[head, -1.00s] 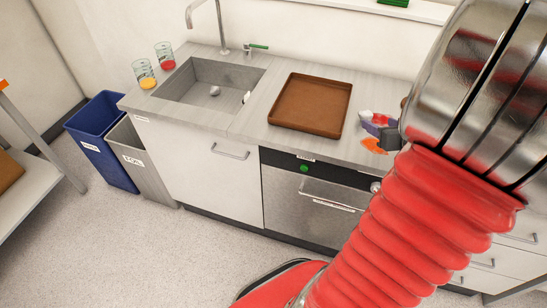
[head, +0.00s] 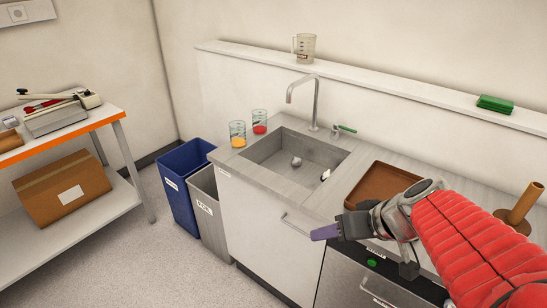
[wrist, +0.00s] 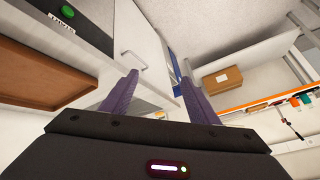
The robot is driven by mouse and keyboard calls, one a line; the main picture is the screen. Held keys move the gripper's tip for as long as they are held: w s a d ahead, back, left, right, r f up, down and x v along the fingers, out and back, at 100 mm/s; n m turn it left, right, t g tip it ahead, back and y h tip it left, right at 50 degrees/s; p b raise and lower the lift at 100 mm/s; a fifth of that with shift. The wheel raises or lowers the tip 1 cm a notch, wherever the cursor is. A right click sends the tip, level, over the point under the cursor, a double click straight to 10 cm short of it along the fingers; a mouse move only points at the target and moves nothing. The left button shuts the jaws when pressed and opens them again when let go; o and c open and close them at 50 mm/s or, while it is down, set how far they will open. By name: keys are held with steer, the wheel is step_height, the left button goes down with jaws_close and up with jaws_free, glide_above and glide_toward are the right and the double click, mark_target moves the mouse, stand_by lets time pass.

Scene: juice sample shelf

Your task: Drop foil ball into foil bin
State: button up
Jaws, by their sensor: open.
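A small crumpled grey ball, which looks like the foil ball (head: 296,161), lies on the floor of the grey sink (head: 270,151). The foil bin (head: 214,229) is a grey bin with a white label reading FOIL, standing on the floor against the left end of the cabinet. My gripper (head: 322,233), with purple fingers, is in front of the counter edge, to the right of the bin and below the sink in the head view. In the wrist view my gripper (wrist: 158,84) has its fingers spread with nothing between them.
A blue bin (head: 180,190) stands left of the foil bin. Glasses with yellow (head: 238,134) and red (head: 260,122) contents stand by the sink near the tap (head: 314,100). A brown tray (head: 372,186) lies right of the sink. A shelf with a cardboard box (head: 62,187) is at left.

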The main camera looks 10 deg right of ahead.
steer(key=s+a+r+g+h, duration=0.1)
steer(key=s+a+r+h, duration=0.2)
steer(key=s+a, duration=0.3)
steer(key=shift+s+a+r, duration=0.15)
steer(key=shift+s+r, duration=0.15)
steer(key=shift+s, duration=0.6)
steer(key=shift+o, duration=0.3)
